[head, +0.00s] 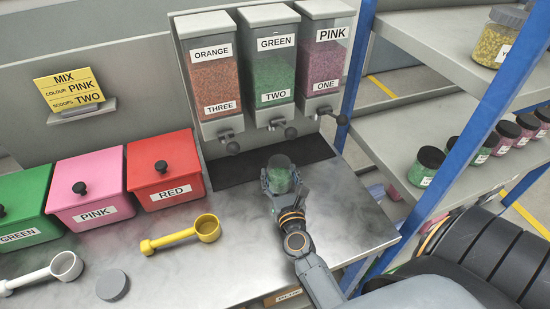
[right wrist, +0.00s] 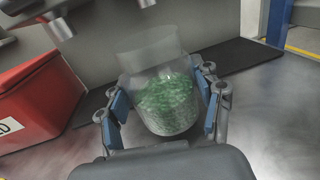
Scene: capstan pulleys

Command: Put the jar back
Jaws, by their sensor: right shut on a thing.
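A clear jar (head: 280,180) partly filled with green bits is in my right gripper (head: 279,187), over the steel counter in front of the dispensers. In the right wrist view the jar (right wrist: 166,100) stands roughly upright between the blue-padded fingers, its top without a lid. The right gripper (right wrist: 165,112) is shut on it. A grey round disc (head: 112,285), perhaps a lid, lies on the counter at the lower left. On the right, a shelf (head: 400,170) bears a dark-lidded jar of green bits (head: 426,166) and several more jars. My left gripper is not in view.
Orange, green and pink dispensers (head: 273,75) stand behind the black mat (head: 235,168). Green, pink and red lidded boxes (head: 165,165) line the left. A yellow scoop (head: 185,235) and a white scoop (head: 45,272) lie on the counter. A blue post (head: 440,170) edges the shelves.

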